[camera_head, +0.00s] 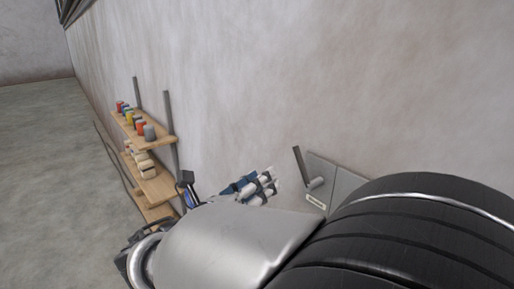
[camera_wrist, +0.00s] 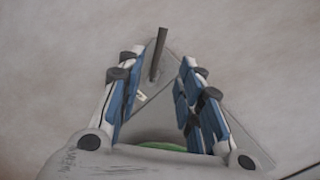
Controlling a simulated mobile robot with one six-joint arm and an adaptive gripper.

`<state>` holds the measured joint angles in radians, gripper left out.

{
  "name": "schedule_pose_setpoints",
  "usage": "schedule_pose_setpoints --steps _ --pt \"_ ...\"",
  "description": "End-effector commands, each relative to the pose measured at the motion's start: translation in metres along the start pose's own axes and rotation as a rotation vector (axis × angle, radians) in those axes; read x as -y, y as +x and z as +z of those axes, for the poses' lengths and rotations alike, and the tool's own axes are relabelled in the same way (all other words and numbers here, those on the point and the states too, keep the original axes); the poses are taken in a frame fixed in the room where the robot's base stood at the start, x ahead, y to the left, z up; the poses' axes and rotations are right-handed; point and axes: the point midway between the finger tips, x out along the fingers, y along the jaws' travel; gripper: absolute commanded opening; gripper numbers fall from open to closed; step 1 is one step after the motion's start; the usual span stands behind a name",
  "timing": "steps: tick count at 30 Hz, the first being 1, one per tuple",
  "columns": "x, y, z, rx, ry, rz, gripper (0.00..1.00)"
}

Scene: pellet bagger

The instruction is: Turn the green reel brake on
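A dark lever (camera_head: 300,167) stands out from a grey plate (camera_head: 347,185) at the wall, with a light round stub and a small pale label beside it. In the wrist view the lever (camera_wrist: 159,55) stands upright and slightly tilted, beyond the fingertips and between them. The label is too small to read. A green curved edge (camera_wrist: 170,147) shows low between the fingers; most of it is hidden by my gripper. My gripper (camera_wrist: 155,72) is open and empty, its blue-padded fingers apart. In the head view my gripper (camera_head: 270,184) is left of the lever, apparently apart from it.
A wooden shelf (camera_head: 157,184) with several coloured spools or jars (camera_head: 140,127) stands along the wall at left. The wall (camera_head: 260,80) is bare above the plate. Open floor (camera_head: 50,170) lies at far left. My arm hides the lower right.

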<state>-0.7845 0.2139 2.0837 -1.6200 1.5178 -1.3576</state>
Motion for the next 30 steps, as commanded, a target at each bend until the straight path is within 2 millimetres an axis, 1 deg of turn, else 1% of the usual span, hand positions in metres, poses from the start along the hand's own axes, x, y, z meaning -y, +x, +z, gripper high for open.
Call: schedule_pose_setpoints --steps 1,12,18,21,24,30 --pt "0.002 0.011 -0.001 -0.003 0.0 -0.006 0.33" --pt "0.003 0.092 -0.001 -0.005 0.001 -0.007 0.33" --pt "0.003 0.13 -0.001 -0.005 0.002 -0.005 0.33" --pt "0.002 0.143 -0.001 -0.004 0.002 -0.004 0.33" --pt "0.002 0.151 -0.001 -0.004 0.002 -0.002 0.33" --pt "0.002 0.157 -0.001 -0.002 0.002 -0.002 0.33"
